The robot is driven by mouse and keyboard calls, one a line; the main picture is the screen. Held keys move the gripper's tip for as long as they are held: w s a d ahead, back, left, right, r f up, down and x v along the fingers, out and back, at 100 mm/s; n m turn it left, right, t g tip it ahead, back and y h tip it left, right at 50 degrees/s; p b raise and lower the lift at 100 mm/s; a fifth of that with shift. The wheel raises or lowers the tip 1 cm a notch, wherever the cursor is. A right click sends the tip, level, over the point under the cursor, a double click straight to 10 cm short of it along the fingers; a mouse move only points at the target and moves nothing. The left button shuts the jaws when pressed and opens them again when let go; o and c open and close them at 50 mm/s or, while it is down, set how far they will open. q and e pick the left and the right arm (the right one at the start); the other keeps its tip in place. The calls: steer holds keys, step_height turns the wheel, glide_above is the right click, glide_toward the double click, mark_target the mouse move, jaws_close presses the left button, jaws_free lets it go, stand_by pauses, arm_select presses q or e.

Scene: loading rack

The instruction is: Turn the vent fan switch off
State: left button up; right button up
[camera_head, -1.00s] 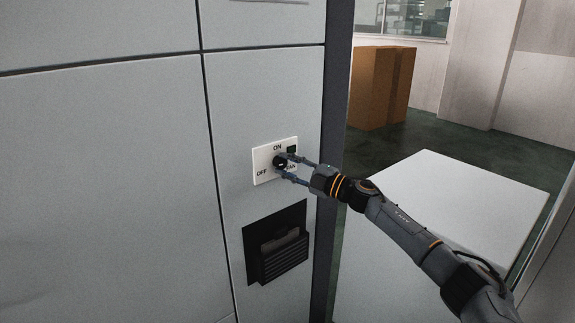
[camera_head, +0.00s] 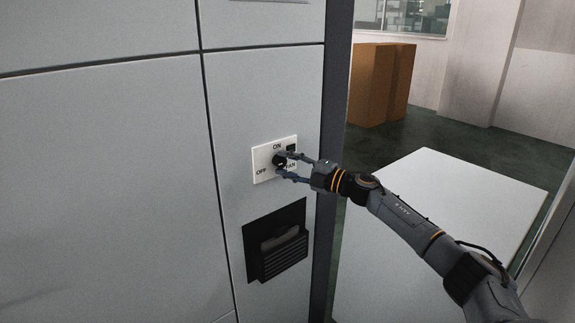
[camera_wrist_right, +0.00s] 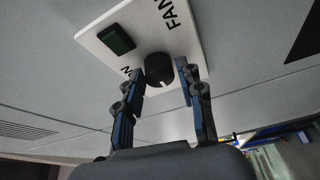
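The vent fan switch is a black round knob (camera_head: 279,160) on a white plate (camera_head: 262,172) fixed to the grey wall panel. The plate carries the words ON, OFF and FAN and a small dark green square. My right gripper (camera_head: 282,165) is at the plate with one finger above and one below the knob. In the right wrist view the knob (camera_wrist_right: 159,69) lies between the tips of my open right gripper (camera_wrist_right: 160,76); a small gap shows on each side. A light mark is on the knob's lower edge there. My left gripper is not in view.
A black recessed holder (camera_head: 279,244) is in the wall below the plate. A dark post (camera_head: 336,120) edges the panel on the right. Beyond it are a white flat surface (camera_head: 440,200) and brown boxes (camera_head: 378,85) on a green floor.

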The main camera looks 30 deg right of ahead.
steer(key=shift+o, duration=0.7)
steer(key=shift+s+d+f, duration=0.15)
steer(key=shift+s+d, duration=0.1)
steer(key=shift+s, duration=0.2)
steer(key=v, duration=1.1)
